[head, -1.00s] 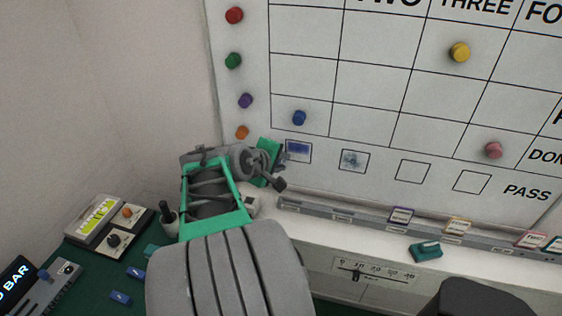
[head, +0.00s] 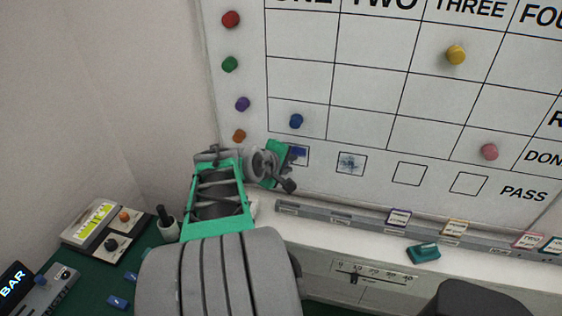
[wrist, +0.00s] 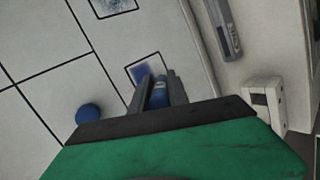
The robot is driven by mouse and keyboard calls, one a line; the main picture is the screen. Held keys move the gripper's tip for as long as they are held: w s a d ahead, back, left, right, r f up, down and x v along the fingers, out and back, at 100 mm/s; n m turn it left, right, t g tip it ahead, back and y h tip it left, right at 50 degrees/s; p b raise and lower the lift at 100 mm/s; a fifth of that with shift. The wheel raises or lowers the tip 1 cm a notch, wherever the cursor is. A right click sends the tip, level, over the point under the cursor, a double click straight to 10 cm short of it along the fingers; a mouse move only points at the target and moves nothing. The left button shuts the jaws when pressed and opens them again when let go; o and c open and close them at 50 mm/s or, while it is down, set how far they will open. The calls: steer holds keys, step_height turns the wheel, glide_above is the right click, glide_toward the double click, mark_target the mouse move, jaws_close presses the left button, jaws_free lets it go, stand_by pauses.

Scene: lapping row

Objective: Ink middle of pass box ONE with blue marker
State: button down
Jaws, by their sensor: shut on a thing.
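My gripper (wrist: 161,88) is shut on the blue marker (wrist: 159,92), which shows between the fingers in the wrist view. Its tip is hard to make out. Pass box ONE (wrist: 157,55) is a small black-outlined square at the fingertips, with a patch of blue ink inside. In the head view, my gripper (head: 284,163) is in front of the left part of box ONE (head: 308,158), and some blue ink shows beside it. Whether the marker touches the board cannot be told.
A blue magnet (head: 296,121) sits above box ONE. The tray rail (head: 360,217) runs below, and a teal eraser-like block (head: 424,253) lies on the ledge.

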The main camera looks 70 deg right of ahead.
steer(key=shift+s, duration=2.4)
steer(key=shift+w+d+r, duration=0.1)
steer(key=shift+w, duration=0.95)
steer(key=shift+w+d, duration=0.1)
steer(key=shift+w, duration=0.9)
steer(key=w, duration=0.3)
steer(key=shift+w+a, duration=0.15)
steer(key=shift+a, duration=0.15)
steer(key=shift+a, duration=0.1)
steer(key=a, duration=0.3)
steer(key=s+a+p, duration=0.1)
steer(key=a, duration=0.1)
steer(key=shift+a, duration=0.4)
